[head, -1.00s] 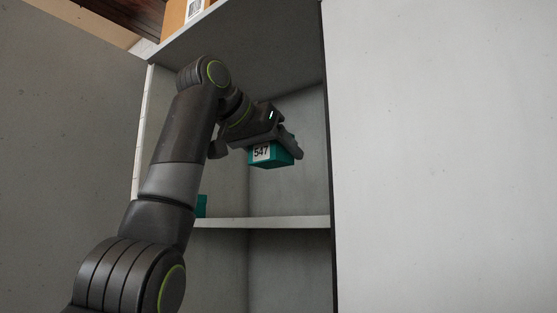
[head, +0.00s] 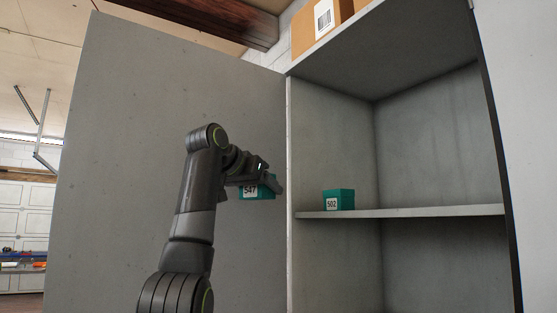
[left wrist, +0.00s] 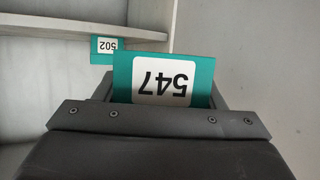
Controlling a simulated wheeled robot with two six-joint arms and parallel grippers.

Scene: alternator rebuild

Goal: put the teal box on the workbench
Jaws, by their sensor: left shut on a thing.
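My left gripper (head: 262,183) is shut on a teal box (head: 258,193) with a white label reading 547. The held box hangs in front of the open cabinet door, left of the cabinet opening. In the left wrist view the same box (left wrist: 203,73) sits between the fingers, its label upside down. A second teal box (head: 345,198), labelled 502, stands on the cabinet shelf; it also shows in the left wrist view (left wrist: 99,57), behind the held box. My right gripper is not in view. No workbench is clearly identifiable.
The grey cabinet's shelf (head: 430,211) is otherwise bare. Its open door (head: 150,130) fills the left middle. A cardboard box (head: 308,30) stands on the cabinet top. At far left, past the door, are white wall panels (head: 22,215) and small coloured items.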

